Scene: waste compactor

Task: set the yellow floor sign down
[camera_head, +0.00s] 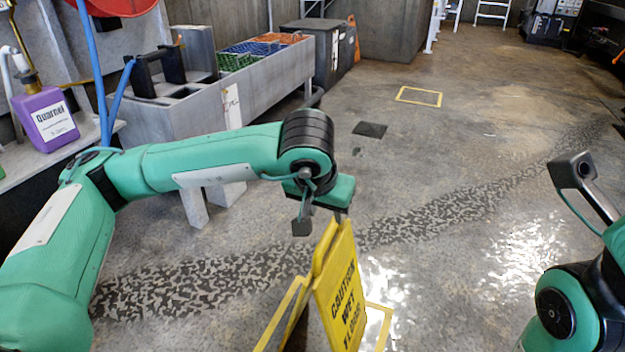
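The yellow floor sign (341,290) is in the lower middle of the head view, with "CAUTION WET FLOOR" on its face. It is upright and slightly tilted, and its lower end runs past the bottom edge. My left gripper (339,216) points down at the sign's top edge and appears shut on it. The fingertips are small and partly hidden. I cannot tell whether the sign's feet touch the floor.
Yellow floor lines (378,325) show beside the sign. Another yellow outlined square (418,96) lies farther back. A grey bin unit (250,95) with green, blue and orange contents stands at left, near a purple "Quornel" jug (45,117).

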